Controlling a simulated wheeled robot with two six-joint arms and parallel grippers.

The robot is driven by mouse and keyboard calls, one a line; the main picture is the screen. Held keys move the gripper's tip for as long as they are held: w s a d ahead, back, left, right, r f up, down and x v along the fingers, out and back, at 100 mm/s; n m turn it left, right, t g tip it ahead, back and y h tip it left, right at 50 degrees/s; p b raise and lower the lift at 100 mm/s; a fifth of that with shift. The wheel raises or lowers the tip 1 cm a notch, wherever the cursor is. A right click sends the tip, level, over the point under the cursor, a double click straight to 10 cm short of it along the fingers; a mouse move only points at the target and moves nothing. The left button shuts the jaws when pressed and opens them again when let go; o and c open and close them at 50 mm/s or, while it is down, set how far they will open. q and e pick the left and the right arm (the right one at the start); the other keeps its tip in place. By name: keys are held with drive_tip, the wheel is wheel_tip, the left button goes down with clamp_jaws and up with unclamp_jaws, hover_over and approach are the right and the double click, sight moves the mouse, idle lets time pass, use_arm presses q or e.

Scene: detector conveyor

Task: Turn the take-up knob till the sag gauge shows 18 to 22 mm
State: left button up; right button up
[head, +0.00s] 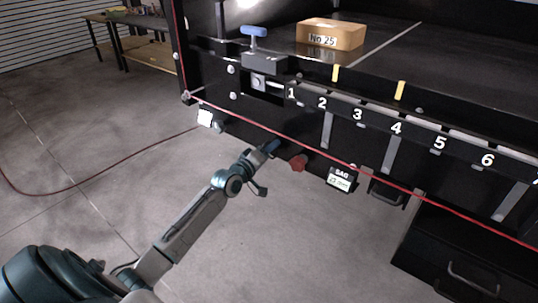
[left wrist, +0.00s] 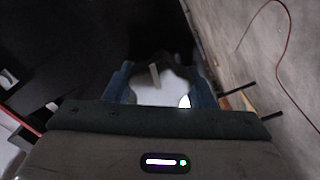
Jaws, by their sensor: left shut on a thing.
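My left gripper (head: 272,147) reaches up from the lower left to the underside of the dark conveyor frame. In the left wrist view its blue fingers (left wrist: 160,84) are shut on a pale grey, lobed knob (left wrist: 158,93) with a light pointer mark on its face. In the head view that knob is hidden by the gripper. The sag gauge (head: 340,179), labelled SAG, hangs below the frame to the right of the gripper. Its reading is too small to make out. My right gripper is in neither view.
A red knob (head: 298,162) sits between the gripper and the gauge. A red cord (head: 265,128) runs along the frame's front. A blue T-handle (head: 254,32) and a box marked No 25 (head: 330,35) are above.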

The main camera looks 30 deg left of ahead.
use_arm(q)
drive_tip(key=shift+f+m+b, duration=0.25)
drive_tip(key=shift+m+b, duration=0.25)
drive_tip(key=shift+m, duration=0.5)
drive_tip(key=m+b, duration=0.3)
drive_tip(key=m, duration=0.1)
drive_tip(key=shift+m, duration=0.3)
drive_tip(key=m+b, duration=0.2)
drive_tip(key=m, duration=0.2)
drive_tip(key=shift+b, duration=0.35)
drive_tip(key=shift+r+m, duration=0.1)
drive_tip(key=shift+m, duration=0.3)
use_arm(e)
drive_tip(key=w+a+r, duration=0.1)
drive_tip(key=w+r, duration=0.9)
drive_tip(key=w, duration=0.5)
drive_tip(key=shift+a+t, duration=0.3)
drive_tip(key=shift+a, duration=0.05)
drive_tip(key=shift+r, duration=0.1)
use_arm(q)
drive_tip(key=o, duration=1)
drive_tip(key=shift+s, duration=0.1)
